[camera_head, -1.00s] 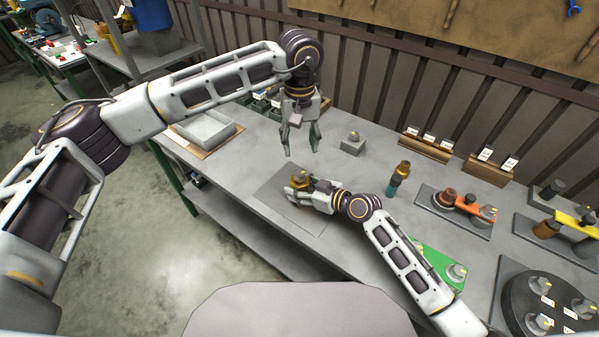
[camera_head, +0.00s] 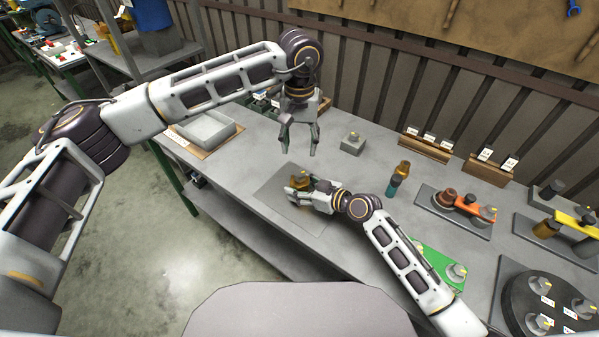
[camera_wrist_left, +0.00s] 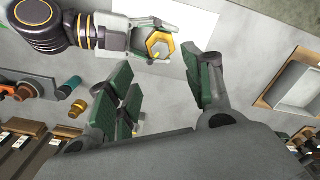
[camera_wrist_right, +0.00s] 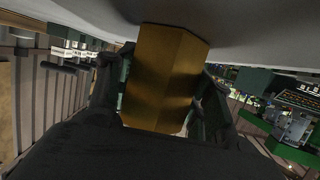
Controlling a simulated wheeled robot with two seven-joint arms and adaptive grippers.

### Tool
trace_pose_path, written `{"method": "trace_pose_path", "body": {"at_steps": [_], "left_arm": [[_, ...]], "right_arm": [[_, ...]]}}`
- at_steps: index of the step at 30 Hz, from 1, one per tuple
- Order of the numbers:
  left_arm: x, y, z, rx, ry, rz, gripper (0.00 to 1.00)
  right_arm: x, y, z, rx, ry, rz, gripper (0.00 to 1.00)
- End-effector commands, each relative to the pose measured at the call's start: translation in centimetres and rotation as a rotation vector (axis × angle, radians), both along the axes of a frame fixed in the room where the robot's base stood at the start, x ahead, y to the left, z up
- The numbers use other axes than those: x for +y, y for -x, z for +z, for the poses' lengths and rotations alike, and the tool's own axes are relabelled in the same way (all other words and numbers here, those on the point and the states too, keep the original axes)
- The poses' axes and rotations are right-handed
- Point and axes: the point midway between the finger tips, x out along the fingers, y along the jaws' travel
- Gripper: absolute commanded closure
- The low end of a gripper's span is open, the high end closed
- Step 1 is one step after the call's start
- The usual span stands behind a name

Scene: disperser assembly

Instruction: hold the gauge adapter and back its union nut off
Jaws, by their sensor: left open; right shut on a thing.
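The gauge adapter is a brass part with a hexagonal body (camera_wrist_right: 165,80), seen close up in the right wrist view between my right fingers. In the head view it shows as a small gold piece (camera_head: 299,181) above the grey mat. My right gripper (camera_head: 297,190) is shut on it, low over the mat. In the left wrist view the gold hexagonal top (camera_wrist_left: 160,44) faces that camera, with a pale centre. I cannot tell the union nut apart from the adapter body. My left gripper (camera_head: 299,150) is open and empty, pointing down above and behind the adapter.
A grey mat (camera_head: 275,200) lies under the right gripper. A grey block (camera_head: 353,145) stands right of the left gripper. A grey tray (camera_head: 205,130) sits at left. Fixtures fill the right end.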

Motion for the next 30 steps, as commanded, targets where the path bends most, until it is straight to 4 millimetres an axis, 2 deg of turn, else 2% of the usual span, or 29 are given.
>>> {"method": "trace_pose_path", "body": {"at_steps": [8, 30], "left_arm": [[0.0, 0.0, -1.8, 0.002, 0.0, 0.001, 0.49], [0.0, 0.0, -10.8, 0.002, -0.001, 0.001, 0.49]], "right_arm": [[0.0, 0.0, 0.0, 0.0, 0.0, -0.001, 0.89], [0.0, 0.0, 0.0, 0.0, 0.0, -0.001, 0.89]]}}
